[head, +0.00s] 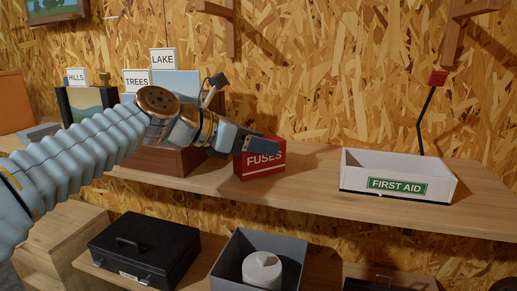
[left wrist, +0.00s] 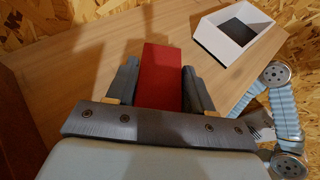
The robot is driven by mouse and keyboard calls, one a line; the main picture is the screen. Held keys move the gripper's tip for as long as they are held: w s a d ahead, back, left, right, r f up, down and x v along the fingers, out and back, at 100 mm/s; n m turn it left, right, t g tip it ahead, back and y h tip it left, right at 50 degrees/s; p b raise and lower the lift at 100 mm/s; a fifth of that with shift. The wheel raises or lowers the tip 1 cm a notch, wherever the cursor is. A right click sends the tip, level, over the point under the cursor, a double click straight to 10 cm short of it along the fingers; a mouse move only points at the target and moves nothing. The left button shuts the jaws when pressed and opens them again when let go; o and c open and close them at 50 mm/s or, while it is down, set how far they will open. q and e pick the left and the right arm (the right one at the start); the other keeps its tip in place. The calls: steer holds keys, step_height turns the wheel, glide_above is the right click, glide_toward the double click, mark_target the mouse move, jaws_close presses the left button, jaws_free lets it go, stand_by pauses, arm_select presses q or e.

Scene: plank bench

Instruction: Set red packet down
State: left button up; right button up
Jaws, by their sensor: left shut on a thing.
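The red packet (head: 260,163), marked FUSES, is upright at the upper plank shelf (head: 310,190), in the middle of the head view. My left gripper (head: 262,146) comes in from the left and is shut on the packet near its top. In the left wrist view the red packet (left wrist: 160,75) sits between the two grey fingers of the left gripper (left wrist: 161,90). Whether the packet's base touches the wood cannot be told for certain. My right gripper is not in view.
A white FIRST AID tray (head: 356,183) stands to the right on the shelf, with bare wood between. Signs reading HILLS, TREES and LAKE (head: 163,58) stand behind my left arm. Below are a black case (head: 150,245) and a grey bin (head: 238,258) holding a white object.

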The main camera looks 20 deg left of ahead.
arm_select(q)
steer(key=shift+r, duration=0.1)
steer(key=o, duration=1.1)
steer(key=shift+r, duration=0.1)
steer(key=p+v, duration=0.1)
steer(key=v, duration=1.1)
steer(key=shift+p, duration=0.35)
